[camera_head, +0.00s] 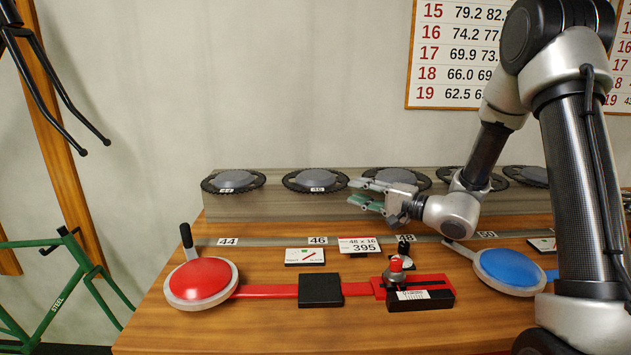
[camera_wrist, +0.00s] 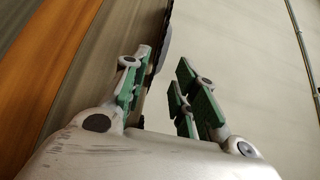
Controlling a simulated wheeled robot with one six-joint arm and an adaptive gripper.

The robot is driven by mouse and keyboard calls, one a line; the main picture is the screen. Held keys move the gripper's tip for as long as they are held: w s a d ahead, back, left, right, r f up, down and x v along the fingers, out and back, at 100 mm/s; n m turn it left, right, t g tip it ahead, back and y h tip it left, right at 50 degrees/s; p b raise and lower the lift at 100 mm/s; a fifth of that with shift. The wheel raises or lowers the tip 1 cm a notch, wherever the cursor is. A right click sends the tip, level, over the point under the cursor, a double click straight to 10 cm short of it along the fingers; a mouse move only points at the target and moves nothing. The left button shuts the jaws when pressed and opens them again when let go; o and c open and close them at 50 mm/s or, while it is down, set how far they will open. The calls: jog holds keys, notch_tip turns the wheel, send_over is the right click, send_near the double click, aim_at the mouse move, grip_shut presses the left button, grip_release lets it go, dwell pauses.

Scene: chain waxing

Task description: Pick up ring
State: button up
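Several dark toothed rings with grey centres lie in a row on the grey raised ledge. The first ring (camera_head: 233,181) and second ring (camera_head: 315,181) are in full view. The third ring (camera_head: 410,177) is partly hidden behind my gripper (camera_head: 359,193). A fourth ring (camera_head: 496,181) and a fifth ring (camera_head: 527,174) are partly behind my arm. My gripper points left in front of the third ring, its green-padded fingers apart. In the wrist view my gripper (camera_wrist: 165,62) is open, and a dark ring edge (camera_wrist: 163,45) shows beside the left finger. I cannot tell if they touch.
The wooden bench (camera_head: 200,330) holds a red round pad (camera_head: 200,279), a blue round pad (camera_head: 510,267), a black block (camera_head: 320,290) and a red-topped fixture (camera_head: 396,265). Number labels line the strip below the ledge. A green bike frame (camera_head: 60,290) stands at left.

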jog(key=x, duration=0.5)
jog(key=shift+d+f, duration=0.1)
jog(key=shift+f, duration=0.15)
grip_shut()
notch_tip(320, 180, up, 10)
dwell(0.3)
